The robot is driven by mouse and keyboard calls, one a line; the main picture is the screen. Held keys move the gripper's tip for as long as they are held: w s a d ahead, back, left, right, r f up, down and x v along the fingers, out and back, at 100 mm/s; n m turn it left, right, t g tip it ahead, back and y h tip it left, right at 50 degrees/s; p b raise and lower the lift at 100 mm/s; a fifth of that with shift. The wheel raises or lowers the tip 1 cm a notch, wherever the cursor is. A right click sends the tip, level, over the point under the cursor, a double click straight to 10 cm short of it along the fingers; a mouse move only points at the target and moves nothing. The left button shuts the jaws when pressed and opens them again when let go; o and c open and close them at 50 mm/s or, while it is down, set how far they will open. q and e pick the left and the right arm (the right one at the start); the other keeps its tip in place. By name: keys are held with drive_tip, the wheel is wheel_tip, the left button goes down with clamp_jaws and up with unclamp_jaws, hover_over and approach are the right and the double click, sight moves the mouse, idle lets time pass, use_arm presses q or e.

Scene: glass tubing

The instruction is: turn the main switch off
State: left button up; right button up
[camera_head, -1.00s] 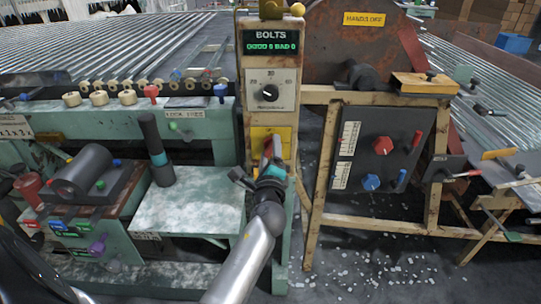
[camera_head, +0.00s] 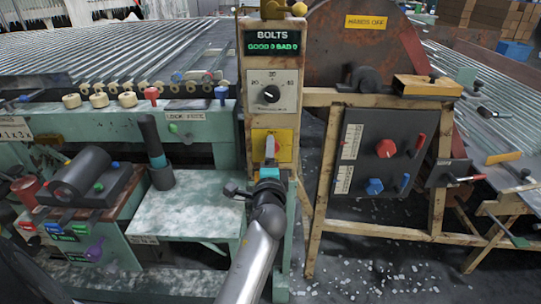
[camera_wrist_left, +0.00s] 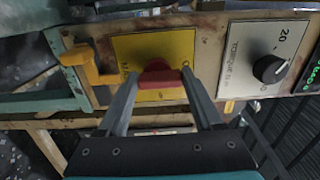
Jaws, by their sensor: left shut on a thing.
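The main switch is a yellow plate (camera_head: 286,145) on the cream post below the dial; in the wrist view the plate (camera_wrist_left: 146,46) carries a red handle (camera_wrist_left: 158,76). My left gripper (camera_head: 270,158) is in front of the plate, its arm rising from the bottom of the head view. In the left wrist view its two grey fingers (camera_wrist_left: 159,82) are closed on the red handle, one on each side. The handle is mostly hidden by the gripper in the head view. My right gripper is in neither current view.
A dial (camera_head: 271,94) and a BOLTS display (camera_head: 271,43) sit above the plate. A yellow hook-like part (camera_wrist_left: 92,64) is beside the plate in the wrist view. A dark panel with a red knob (camera_head: 386,147) and blue knob (camera_head: 375,186) stands right. A pale bench top (camera_head: 185,205) is left.

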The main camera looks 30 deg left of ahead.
use_arm(q)
drive_tip(key=o, duration=1.4)
drive_tip(key=shift+c, duration=0.2)
